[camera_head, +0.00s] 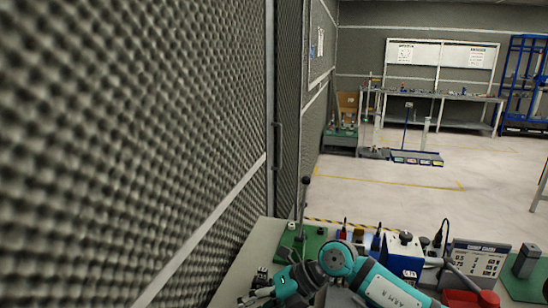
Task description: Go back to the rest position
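A teal and dark grey arm of mine comes in from the bottom, right of the middle, and bends left at a round teal joint; I take it to be my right arm. Its end, where my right gripper (248,298) seems to be, is small and cut close by the bottom edge, low over the left part of a bench (250,248). I cannot make out its fingers or anything held. My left gripper is not in view.
A foam-covered wall (120,140) fills the left side, close to the bench. Open floor (400,185) lies beyond.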

